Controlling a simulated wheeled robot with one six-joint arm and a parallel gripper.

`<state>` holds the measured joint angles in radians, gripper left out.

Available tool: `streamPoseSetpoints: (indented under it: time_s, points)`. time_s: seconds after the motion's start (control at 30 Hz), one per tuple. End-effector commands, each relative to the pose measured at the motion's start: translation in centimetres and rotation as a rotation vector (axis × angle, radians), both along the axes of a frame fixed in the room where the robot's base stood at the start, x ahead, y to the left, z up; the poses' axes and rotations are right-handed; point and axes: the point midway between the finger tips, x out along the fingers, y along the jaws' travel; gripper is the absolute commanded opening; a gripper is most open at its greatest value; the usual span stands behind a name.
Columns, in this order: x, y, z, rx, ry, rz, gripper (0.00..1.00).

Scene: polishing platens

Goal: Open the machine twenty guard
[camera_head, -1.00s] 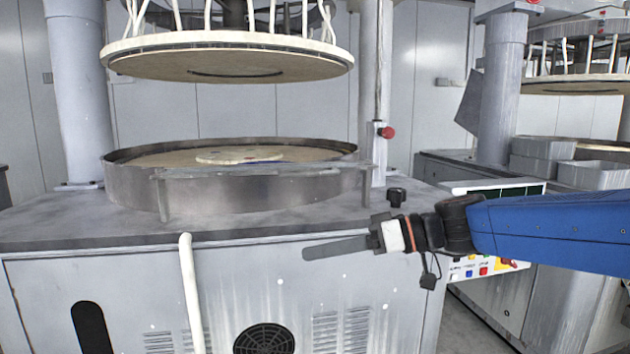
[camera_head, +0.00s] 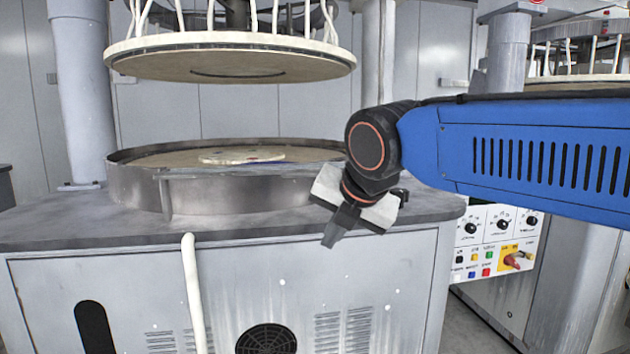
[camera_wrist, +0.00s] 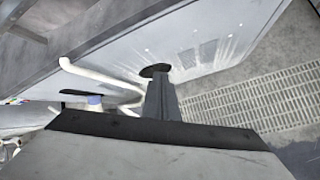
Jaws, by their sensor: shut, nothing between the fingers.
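The guard (camera_head: 235,192) is a curved, bare metal sheet around the front of the lower platen (camera_head: 150,158) in the head view. Its left end stands at an upright metal edge, and it looks closed. My wrist and arm hide its right end. My gripper (camera_head: 335,238) is at the front edge of the machine's worktop, below and right of the guard and seemingly nearer the camera. Its fingers point down, together and empty. In the wrist view the fingers (camera_wrist: 160,98) show as one narrow dark bar before the machine front. No number twenty is readable.
The raised upper platen (camera_head: 230,60) hangs above. A white pipe (camera_head: 192,290) rises along the machine front. A control panel (camera_head: 490,240) with knobs and buttons stands at right. The wrist view shows floor grating (camera_wrist: 250,100).

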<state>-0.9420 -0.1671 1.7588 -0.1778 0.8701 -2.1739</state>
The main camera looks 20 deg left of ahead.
Motion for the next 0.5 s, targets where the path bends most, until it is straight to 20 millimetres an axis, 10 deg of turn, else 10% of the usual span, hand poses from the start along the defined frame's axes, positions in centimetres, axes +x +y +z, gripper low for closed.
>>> streamPoseSetpoints:
  time_s: [0.3,0.5]
  points:
    - [1.1,1.5,8.3,-0.206,-0.471,0.250,0.00]
    - [1.4,1.9,9.5,-0.245,-0.546,0.284,0.00]
